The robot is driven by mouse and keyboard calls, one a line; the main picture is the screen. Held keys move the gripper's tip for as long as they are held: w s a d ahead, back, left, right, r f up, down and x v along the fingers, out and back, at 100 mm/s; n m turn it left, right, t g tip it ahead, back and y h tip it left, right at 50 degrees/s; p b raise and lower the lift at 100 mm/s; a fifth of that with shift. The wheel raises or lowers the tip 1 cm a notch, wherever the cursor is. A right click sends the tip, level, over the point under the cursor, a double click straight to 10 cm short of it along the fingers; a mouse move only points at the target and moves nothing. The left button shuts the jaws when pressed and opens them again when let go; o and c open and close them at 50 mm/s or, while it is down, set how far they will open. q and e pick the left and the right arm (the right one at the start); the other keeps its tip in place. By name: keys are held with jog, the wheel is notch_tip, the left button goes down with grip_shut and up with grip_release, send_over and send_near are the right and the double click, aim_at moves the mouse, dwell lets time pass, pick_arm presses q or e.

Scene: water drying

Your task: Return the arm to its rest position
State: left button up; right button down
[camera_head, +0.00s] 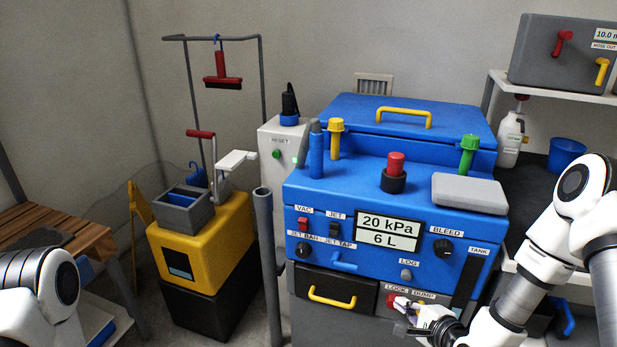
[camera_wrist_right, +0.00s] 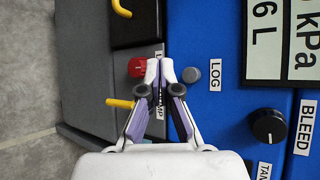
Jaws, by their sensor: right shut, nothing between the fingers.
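My right arm (camera_head: 535,260) comes in from the right in the head view. Its gripper (camera_head: 402,316) is in front of the lower front of the blue machine (camera_head: 400,180), by the LOCK and DUMP labels. In the right wrist view the right gripper (camera_wrist_right: 160,72) is shut and empty, its fingertips together. A red knob (camera_wrist_right: 137,67) is close beside the fingertips, and a yellow lever (camera_wrist_right: 120,103) shows behind the fingers. I cannot tell whether the fingers touch the panel. My left arm (camera_head: 40,290) shows at the lower left; its gripper is out of view.
The panel has a display (camera_head: 388,231) reading 20 kPa and 6 L, a black BLEED knob (camera_head: 443,247) and a grey LOG button (camera_head: 406,274). A yellow cart (camera_head: 205,245) stands left, a grey post (camera_head: 265,240) beside the machine. Shelves (camera_head: 560,90) stand at right.

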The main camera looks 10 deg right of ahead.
jog(key=s+a+f+n+g+y, duration=0.1)
jog(key=s+a+f+n+g, duration=0.25)
jog(key=s+a+f, duration=0.45)
jog(key=s+a+f+n+g+h, duration=0.1)
jog(key=s+f+n+g+h, duration=0.1)
jog(key=s+f+n+g, duration=0.85)
jog(key=s+d+r+n+t, duration=0.1)
jog(key=s+n, duration=0.4)
jog(key=s, duration=0.3)
notch_tip(320, 180, up, 16)
jog(key=p, duration=1.5)
jog(key=shift+w+f+n+h, duration=0.2)
jog(key=shift+n+h, duration=0.1)
jog(key=shift+h, duration=0.1)
jog(key=shift+d+r+p, duration=0.1)
jog(key=shift+p, duration=0.2)
